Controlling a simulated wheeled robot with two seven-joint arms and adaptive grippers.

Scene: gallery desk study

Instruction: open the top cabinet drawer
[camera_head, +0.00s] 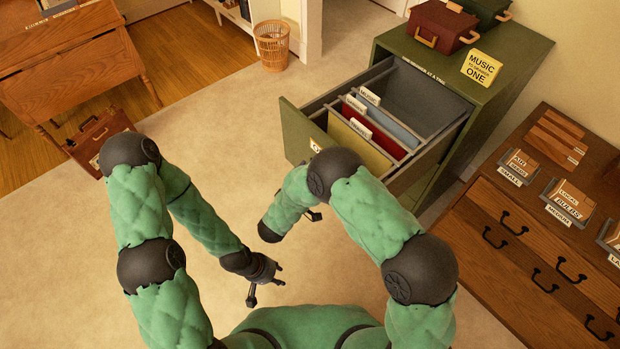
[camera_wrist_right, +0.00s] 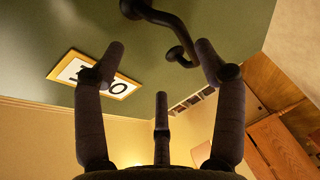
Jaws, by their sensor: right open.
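The green cabinet (camera_head: 480,100) stands at the upper right in the head view. Its top drawer (camera_head: 293,128) is pulled out, showing upright folders inside. My right forearm partly hides the drawer's lower front. In the right wrist view, a green panel (camera_wrist_right: 222,30) with a white, yellow-framed label (camera_wrist_right: 92,74) and a dark curved handle (camera_wrist_right: 162,18) fills the top. My right gripper (camera_wrist_right: 160,62) is open below the handle, its fingers apart. I cannot tell whether it touches the handle. My left gripper (camera_head: 266,291) is open and empty, low over the floor.
A wooden drawer chest (camera_head: 500,240) stands at the right. A wicker bin (camera_head: 272,46) stands on the carpet. The carpet (camera_head: 210,120) left of the drawer is clear.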

